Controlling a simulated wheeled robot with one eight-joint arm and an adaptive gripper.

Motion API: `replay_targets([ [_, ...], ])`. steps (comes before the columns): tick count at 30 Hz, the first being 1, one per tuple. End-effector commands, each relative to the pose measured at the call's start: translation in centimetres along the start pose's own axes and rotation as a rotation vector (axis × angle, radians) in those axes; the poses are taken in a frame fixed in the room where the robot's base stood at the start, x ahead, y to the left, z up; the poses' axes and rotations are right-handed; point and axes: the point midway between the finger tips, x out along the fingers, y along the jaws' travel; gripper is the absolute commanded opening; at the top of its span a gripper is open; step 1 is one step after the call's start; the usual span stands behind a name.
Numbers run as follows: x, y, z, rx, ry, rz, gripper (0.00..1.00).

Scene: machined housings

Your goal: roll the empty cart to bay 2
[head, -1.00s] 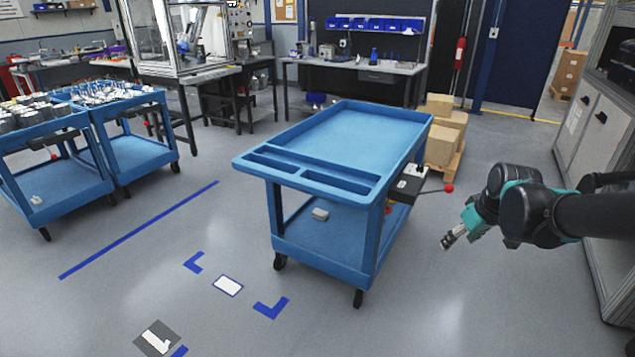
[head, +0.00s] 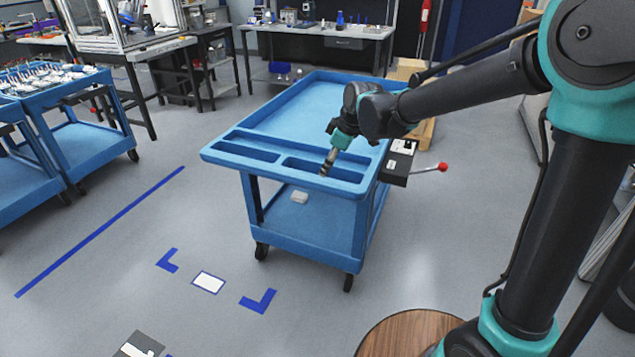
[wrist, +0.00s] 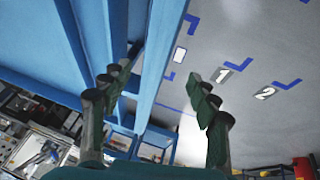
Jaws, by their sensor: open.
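The blue cart (head: 330,110) stands in mid-floor, its top tray bare and its near end with two shallow recesses facing me. A black box with a red-knobbed lever (head: 443,167) is on its right side. My gripper (head: 327,166) is over the near end, pointing down at the right recess. In the wrist view my gripper (wrist: 155,95) has its fingers spread, with a blue cart edge (wrist: 160,55) showing between them; I cannot tell whether they touch it. The floor plate marked 2 (wrist: 264,93) lies beside the plate marked 1 (wrist: 222,75), with blue corner marks.
Loaded blue carts (head: 85,146) stand at left, behind a blue floor line (head: 105,228). A white floor plate (head: 208,282) between blue corners is in front of the cart. A workbench (head: 320,31) stands behind.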

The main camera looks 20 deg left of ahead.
Motion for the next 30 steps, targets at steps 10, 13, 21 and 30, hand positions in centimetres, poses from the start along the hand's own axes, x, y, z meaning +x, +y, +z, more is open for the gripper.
replay_targets([
  [10,6.2,0.0,0.0,0.0,0.0,0.0,0.6],
  [13,7.8,0.0,0.0,0.0,0.0,0.0,0.6],
  [21,10.9,0.0,0.0,0.001,0.0,0.0,0.6],
  [30,11.7,0.0,0.1,0.002,0.0,0.0,0.6],
])
